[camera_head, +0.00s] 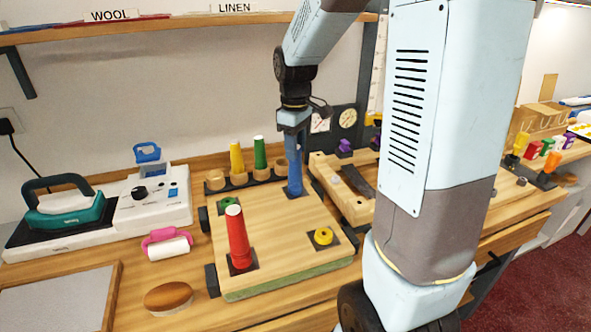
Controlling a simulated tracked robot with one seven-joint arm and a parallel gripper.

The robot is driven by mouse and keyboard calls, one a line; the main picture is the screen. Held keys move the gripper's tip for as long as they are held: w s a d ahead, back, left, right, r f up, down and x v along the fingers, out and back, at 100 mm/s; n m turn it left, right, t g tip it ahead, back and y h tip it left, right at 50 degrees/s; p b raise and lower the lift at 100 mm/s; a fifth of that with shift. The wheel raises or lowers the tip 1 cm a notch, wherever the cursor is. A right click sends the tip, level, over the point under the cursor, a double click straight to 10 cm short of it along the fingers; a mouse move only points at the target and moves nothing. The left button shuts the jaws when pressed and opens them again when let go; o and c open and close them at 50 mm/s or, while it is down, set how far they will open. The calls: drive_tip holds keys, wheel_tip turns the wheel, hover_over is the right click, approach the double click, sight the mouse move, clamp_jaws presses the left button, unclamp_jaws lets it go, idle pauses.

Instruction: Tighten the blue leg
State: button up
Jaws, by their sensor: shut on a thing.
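The blue leg (293,172) stands upright at the far right corner of the square wooden board (271,225), on a dark corner plate. My gripper (293,128) is above it and shut on its top end. A red leg (238,237) stands on the near left corner plate. The near right corner has a yellow socket (323,236) and the far left a green socket (226,205), both without legs. A yellow leg (237,158) and a green leg (259,152) stand in a rack behind the board. I cannot tell how deep the blue leg sits.
A teal iron (66,211) on a white station and a pink lint roller (165,243) lie left. A wooden brush (168,297) lies in front. A wooden fixture (343,190) stands close right of the board. My arm hides part of the counter.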

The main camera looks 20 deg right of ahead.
drive_tip(key=shift+m, duration=1)
drive_tip(key=o, duration=1.5)
drive_tip(key=shift+c, duration=0.2)
drive_tip(key=shift+r, duration=0.1)
drive_tip(key=shift+r, duration=2.9)
